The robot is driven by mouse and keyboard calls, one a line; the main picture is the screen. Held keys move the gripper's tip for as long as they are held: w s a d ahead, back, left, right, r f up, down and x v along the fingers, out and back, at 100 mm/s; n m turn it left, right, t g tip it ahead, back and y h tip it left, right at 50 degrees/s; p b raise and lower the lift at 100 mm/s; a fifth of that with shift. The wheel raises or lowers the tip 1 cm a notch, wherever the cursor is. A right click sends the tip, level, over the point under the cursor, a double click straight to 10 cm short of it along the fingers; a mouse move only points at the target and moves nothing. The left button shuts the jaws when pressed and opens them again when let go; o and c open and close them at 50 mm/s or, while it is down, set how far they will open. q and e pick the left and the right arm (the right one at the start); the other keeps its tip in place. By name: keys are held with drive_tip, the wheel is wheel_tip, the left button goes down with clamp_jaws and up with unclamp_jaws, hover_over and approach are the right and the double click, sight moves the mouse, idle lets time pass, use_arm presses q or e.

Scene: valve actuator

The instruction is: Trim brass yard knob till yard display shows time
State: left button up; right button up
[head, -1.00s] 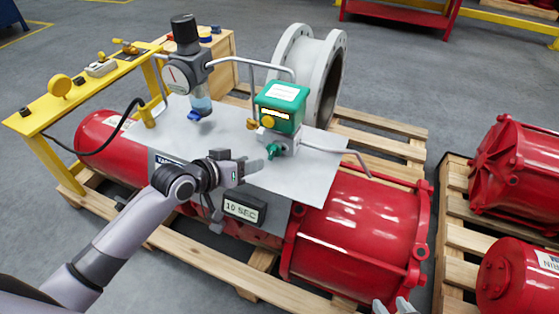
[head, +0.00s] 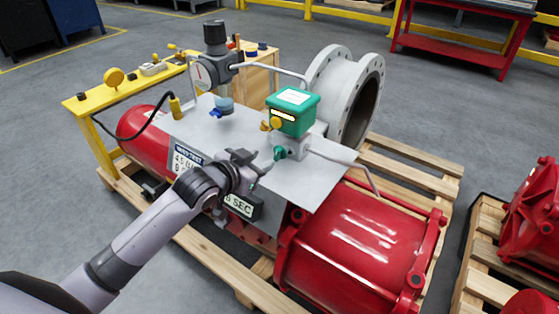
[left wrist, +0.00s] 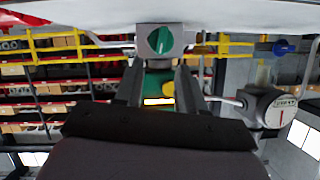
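A green box (head: 292,110) with a lit strip sits on a grey plate over a red cylinder. A brass-yellow knob (head: 276,123) is on its near left side. A green knob (head: 280,153) is on the grey block below. A small display (head: 243,206) on the cylinder's front side reads "SEC"; my arm hides its number. My left gripper (head: 258,168) is just left of the green knob, apart from the brass knob. In the left wrist view my left gripper (left wrist: 158,80) has its fingers apart and empty, with the green knob (left wrist: 160,40) beyond. My right gripper is out of view.
A round gauge (head: 203,72) with a black cap and a yellow bench (head: 125,97) stand behind left. A grey flanged pipe (head: 345,85) is behind the green box. A thin pipe (head: 345,162) runs right. Wooden pallets (head: 410,178) lie underneath.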

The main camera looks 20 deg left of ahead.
sight(276, 152)
use_arm(q)
drive_tip(key=shift+w, duration=0.1)
drive_tip(key=shift+b+x, duration=0.75)
drive_tip(key=shift+x, duration=2.7)
drive_tip(key=shift+a, duration=0.1)
clamp_jaws()
drive_tip(key=shift+r+p, duration=0.2)
drive_tip(key=shift+p, duration=0.4)
drive_tip(key=shift+w+a+f+n+h+p, duration=0.15)
drive_tip(key=shift+n+h+p, duration=0.15)
drive_tip(key=shift+n+p, duration=0.3)
drive_tip(key=shift+n, duration=0.3)
